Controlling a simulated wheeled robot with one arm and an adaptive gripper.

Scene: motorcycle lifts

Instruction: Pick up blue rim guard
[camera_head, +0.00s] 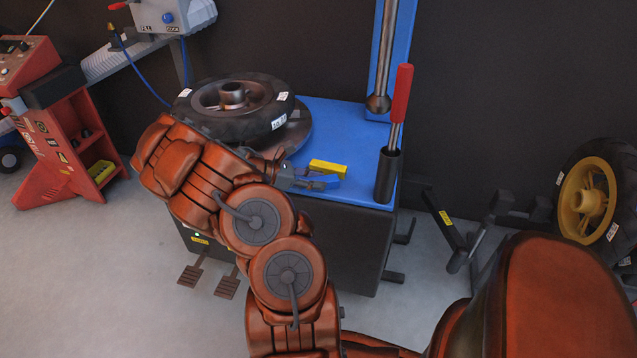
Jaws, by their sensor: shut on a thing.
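The blue rim guard (325,182) is a small blue piece at the front of the blue tyre machine top. My gripper (298,181) reaches it from the left and is shut on its left end. My arm hides part of the gripper, and I cannot tell whether the guard touches the surface below it.
A yellow rim guard (328,168) lies just behind the blue one on the machine top (340,122). A tyre (240,125) lies on the turntable behind my gripper. A red-handled lever (401,92) stands in a black holder (386,175) to the right.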

